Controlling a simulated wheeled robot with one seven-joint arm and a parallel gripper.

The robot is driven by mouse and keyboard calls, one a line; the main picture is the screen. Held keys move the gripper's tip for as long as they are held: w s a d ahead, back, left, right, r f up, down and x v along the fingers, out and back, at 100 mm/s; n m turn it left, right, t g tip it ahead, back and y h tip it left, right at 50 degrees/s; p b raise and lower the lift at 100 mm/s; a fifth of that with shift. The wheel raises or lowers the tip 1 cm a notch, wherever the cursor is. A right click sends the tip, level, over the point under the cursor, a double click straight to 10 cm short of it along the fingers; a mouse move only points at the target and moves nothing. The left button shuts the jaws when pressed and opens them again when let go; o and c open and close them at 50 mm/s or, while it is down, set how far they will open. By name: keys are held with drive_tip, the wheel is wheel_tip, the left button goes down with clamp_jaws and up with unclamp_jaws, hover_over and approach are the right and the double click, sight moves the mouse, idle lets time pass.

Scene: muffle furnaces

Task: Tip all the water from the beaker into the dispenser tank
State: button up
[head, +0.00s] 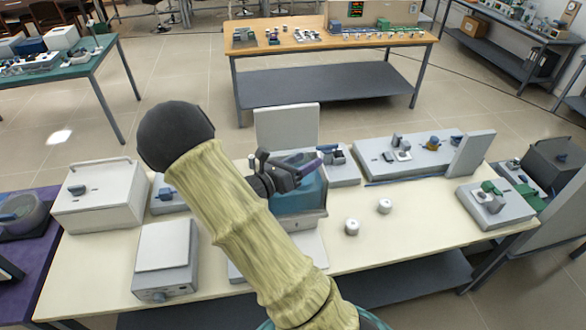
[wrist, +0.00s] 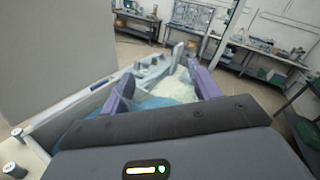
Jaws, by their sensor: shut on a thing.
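My gripper (head: 308,167) is over the dispenser tank (head: 300,197), a see-through box with a blue-teal tint in the middle of the cream bench. In the wrist view, the two purple fingers of my gripper (wrist: 160,75) stand apart, with a pale, clear shape between them. I take this shape to be the beaker (wrist: 172,88), held between the fingers; its outline is hard to make out. Blue shows below and around the fingers. I cannot tell the beaker's tilt or how much water is in it. My arm hides part of the tank's left side.
A white upright panel (head: 287,127) stands behind the tank. Two small white jars (head: 352,227) stand to its right. A white box (head: 98,198) and a hotplate-like device (head: 165,262) are at the left. A long grey unit (head: 410,158) is at the back right.

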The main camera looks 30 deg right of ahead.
drive_tip(key=shift+n+p, duration=1.5)
drive_tip(key=shift+p, duration=0.9)
idle(1.5)
drive_tip(key=shift+w+f+n+p, duration=0.15)
drive_tip(key=shift+f+n+p, duration=0.1)
drive_tip(key=shift+n+p, duration=0.7)
drive_tip(key=shift+w+f+n+p, duration=0.1)
drive_tip(key=shift+f+n+p, duration=0.1)
drive_tip(key=shift+n+p, duration=0.75)
idle(2.2)
